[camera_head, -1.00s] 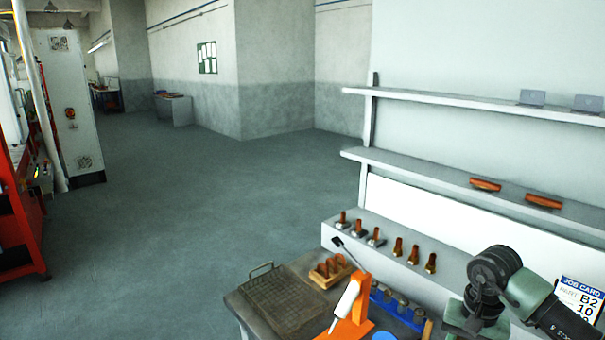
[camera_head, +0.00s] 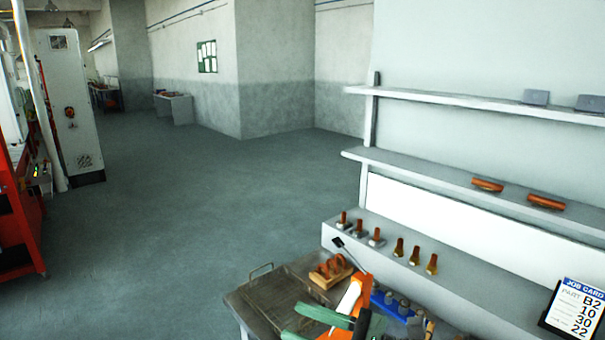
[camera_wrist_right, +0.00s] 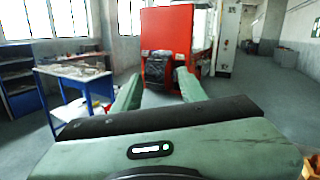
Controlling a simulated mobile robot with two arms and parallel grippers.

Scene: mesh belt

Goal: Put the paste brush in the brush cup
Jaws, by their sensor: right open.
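I cannot make out the paste brush or the brush cup for certain. A thin dark tool with a flat black head (camera_head: 338,242) leans over the bench beside a wooden block. A small wood-coloured piece (camera_head: 429,326) stands at the bench's right end, partly cut off, too small to identify. My right gripper (camera_head: 292,322) is open and empty over the bench's front, its green fingers pointing left. In the right wrist view its fingers (camera_wrist_right: 158,88) are apart with nothing between them. My left gripper is not in view.
The bench holds a mesh tray (camera_head: 268,291), a wooden block (camera_head: 328,273), an orange stand (camera_head: 362,292) with a white piece, and a blue rack (camera_head: 392,303). Stamps (camera_head: 399,248) line the ledge behind. A job card (camera_head: 577,309) stands right. The floor left is clear.

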